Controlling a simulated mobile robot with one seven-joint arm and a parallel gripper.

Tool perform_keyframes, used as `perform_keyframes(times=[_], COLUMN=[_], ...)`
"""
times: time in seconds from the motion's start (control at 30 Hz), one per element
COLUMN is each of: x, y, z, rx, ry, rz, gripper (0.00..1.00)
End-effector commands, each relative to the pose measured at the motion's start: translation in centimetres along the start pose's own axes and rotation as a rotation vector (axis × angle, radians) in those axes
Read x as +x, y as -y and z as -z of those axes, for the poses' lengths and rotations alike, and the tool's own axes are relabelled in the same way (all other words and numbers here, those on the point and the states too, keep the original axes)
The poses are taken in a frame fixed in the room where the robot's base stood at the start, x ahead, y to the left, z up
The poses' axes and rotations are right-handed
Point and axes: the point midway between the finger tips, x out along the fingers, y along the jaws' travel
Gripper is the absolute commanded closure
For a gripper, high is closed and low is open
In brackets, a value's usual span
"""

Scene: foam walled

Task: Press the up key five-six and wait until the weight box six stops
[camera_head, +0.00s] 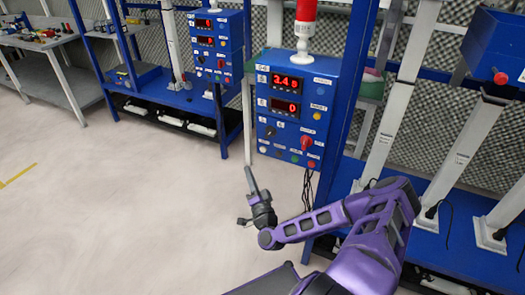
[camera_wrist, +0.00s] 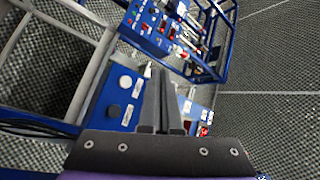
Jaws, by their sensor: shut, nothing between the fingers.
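A blue control box (camera_head: 297,105) hangs on a blue post in the head view. It has two red displays, the upper reading about 2.4 with an unclear last digit, the lower 0. Below them are a red knob (camera_head: 306,142) and several small buttons. The key labels are too small to read. My gripper (camera_head: 249,172) is shut and empty, fingers pointing up, in front of and below the box's lower left. In the wrist view my shut fingers (camera_wrist: 160,72) lie over a blue panel with a white round button (camera_wrist: 125,82) to their left. I cannot identify weight box six.
A red and white signal lamp (camera_head: 304,32) stands on top of the box. A second blue control box (camera_head: 217,45) is behind it, left. White columns (camera_head: 460,155) stand on blue racks at the right. A workbench (camera_head: 45,40) is far left. The floor at left is clear.

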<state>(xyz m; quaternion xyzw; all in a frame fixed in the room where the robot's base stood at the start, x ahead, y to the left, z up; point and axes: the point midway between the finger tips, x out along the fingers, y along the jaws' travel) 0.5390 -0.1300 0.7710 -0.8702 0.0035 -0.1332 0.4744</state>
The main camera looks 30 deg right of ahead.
Motion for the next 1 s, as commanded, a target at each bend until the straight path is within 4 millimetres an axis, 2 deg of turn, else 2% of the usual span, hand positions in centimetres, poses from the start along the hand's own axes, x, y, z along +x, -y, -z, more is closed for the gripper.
perform_keyframes(times=[0.27, 0.7, 1.0], x=[0.9, 5.0, 6.1], y=[-0.8, -4.0, -4.5], z=[0.6, 3.5, 4.4], rx=[-0.003, -0.004, 0.0], ry=[0.0, 0.002, 0.003], rz=[0.001, 0.001, 0.0], gripper=[1.0, 1.0, 1.0])
